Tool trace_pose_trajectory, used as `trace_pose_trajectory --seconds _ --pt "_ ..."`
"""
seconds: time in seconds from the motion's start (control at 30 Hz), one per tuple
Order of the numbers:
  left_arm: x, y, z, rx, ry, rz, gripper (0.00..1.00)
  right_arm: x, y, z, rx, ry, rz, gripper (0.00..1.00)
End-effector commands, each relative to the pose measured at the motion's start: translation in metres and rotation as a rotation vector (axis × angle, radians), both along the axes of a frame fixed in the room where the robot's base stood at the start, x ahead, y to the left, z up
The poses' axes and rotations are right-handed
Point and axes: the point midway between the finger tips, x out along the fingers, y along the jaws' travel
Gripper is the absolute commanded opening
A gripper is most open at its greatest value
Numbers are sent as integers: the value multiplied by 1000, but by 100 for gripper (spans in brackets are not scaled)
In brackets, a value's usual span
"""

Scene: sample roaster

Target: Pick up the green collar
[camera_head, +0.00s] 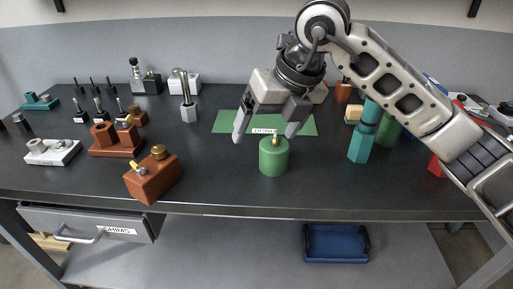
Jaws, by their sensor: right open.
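A green round part with a small pale pin on top, which looks like the green collar (273,160), stands upright on the dark bench near its front. My right gripper (264,138) reaches down from the upper right and is open. Its two fingers are apart, one to the left of the green part's top and one to the right, at or just above its upper rim. I cannot tell whether a finger touches it. A green mat (226,122) with a white label lies behind it. My left gripper is not in view.
A brown block with a brass knob (153,178) stands front left. Brown (117,141) and white (52,152) fixtures sit farther left. A teal post (361,145) stands to the right, beside another green cylinder (388,131). A blue tray (336,244) lies on the lower shelf.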

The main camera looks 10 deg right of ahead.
Motion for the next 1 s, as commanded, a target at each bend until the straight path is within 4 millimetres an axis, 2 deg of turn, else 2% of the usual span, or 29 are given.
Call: trace_pose_trajectory --seconds 0.03,0.1,0.23,0.7,1.0 --pt "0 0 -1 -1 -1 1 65 9 -20 14 -77 -44 -68 87" --pt "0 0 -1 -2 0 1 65 16 -39 27 -149 -78 -140 87" --pt "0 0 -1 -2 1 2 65 21 -54 32 -203 -101 -199 87" --pt "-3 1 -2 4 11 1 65 54 -51 -50 -202 -98 -194 87" --pt "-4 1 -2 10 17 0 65 62 -47 -72 -201 -99 -191 87"
